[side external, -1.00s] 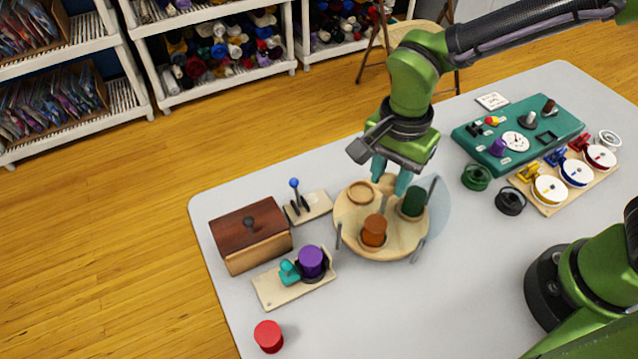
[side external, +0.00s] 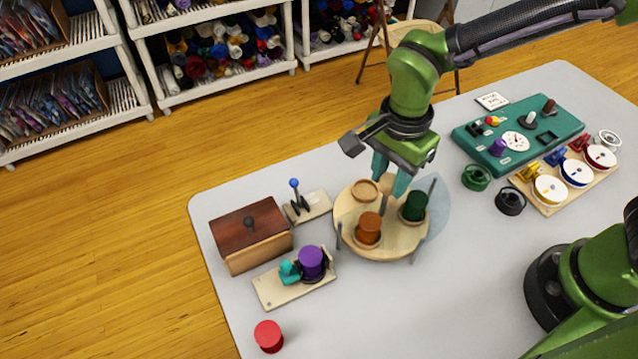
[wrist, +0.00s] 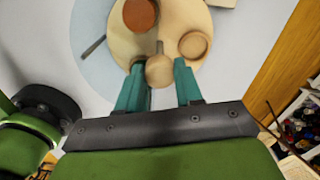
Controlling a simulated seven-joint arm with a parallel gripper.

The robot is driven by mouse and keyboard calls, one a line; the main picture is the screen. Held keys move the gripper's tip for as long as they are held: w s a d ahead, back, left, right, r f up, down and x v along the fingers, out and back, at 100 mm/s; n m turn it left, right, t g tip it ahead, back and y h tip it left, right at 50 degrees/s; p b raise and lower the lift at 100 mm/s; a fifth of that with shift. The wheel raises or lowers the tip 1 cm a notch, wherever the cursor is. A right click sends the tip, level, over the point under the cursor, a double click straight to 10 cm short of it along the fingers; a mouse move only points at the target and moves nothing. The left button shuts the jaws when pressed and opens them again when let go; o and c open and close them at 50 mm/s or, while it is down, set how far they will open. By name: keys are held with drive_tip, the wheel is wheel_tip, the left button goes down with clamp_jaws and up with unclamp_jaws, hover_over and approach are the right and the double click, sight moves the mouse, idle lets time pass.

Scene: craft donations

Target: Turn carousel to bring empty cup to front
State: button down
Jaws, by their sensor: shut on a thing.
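The round wooden carousel (side external: 398,243) stands on the grey table. It carries an orange cylinder (side external: 369,228) at its front, a dark green cylinder (side external: 414,206) at its right, and an empty wooden cup (side external: 365,190) at its back left. The empty cup (wrist: 193,46) shows there just beyond the right finger. The green cylinder is mostly hidden in that view.
A wooden box (side external: 250,238), a lever board (side external: 312,208) and a board with a purple cylinder (side external: 311,261) stand left of the carousel. Grey posts stand around its edge. A green panel (side external: 480,133) and a spool rack (side external: 570,185) are at the right.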

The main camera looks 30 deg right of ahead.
drive_tip(key=shift+r, duration=0.1)
drive_tip(key=c, duration=0.7)
unclamp_jaws()
drive_tip(key=shift+c, duration=0.2)
wheel_tip(320, 180, up, 17)
